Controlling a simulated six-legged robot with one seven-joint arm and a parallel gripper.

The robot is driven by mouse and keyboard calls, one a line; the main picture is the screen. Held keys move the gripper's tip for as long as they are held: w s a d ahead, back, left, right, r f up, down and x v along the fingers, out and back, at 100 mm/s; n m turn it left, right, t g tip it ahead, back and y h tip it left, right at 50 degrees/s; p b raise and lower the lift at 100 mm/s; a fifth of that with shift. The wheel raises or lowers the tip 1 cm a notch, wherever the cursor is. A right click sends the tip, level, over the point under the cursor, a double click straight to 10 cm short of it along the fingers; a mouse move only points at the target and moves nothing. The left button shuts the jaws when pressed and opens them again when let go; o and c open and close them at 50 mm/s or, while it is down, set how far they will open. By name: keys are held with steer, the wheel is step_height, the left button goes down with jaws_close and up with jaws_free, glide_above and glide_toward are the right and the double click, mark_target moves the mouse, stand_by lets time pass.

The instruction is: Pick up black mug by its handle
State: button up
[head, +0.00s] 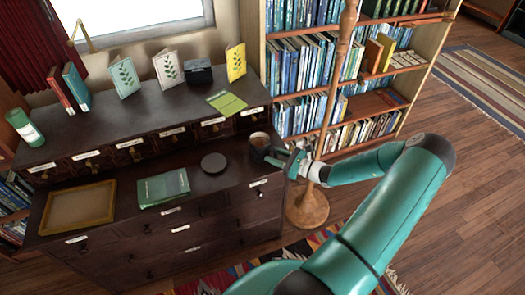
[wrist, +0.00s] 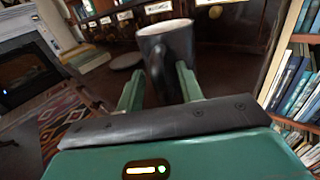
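The black mug (head: 257,146) stands upright on the right end of the dark wooden desk, with something brown inside it. In the wrist view the mug (wrist: 165,42) is straight ahead, its handle (wrist: 157,68) facing me. My gripper (head: 284,157) is just right of the mug in the head view. In the wrist view the two green fingers of my gripper (wrist: 159,83) are spread apart, one on each side of the handle. I cannot tell whether either finger touches it. The fingertips are partly hard to make out against the mug.
A round black disc (head: 214,162), a green book (head: 163,188) and a wooden tray (head: 78,207) lie left of the mug. The drawer row (head: 135,152) rises behind. A wooden pole stand (head: 308,207) is close to my wrist, with a bookshelf (head: 417,70) behind it.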

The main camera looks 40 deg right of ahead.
jaws_close()
steer(key=shift+r, duration=0.2)
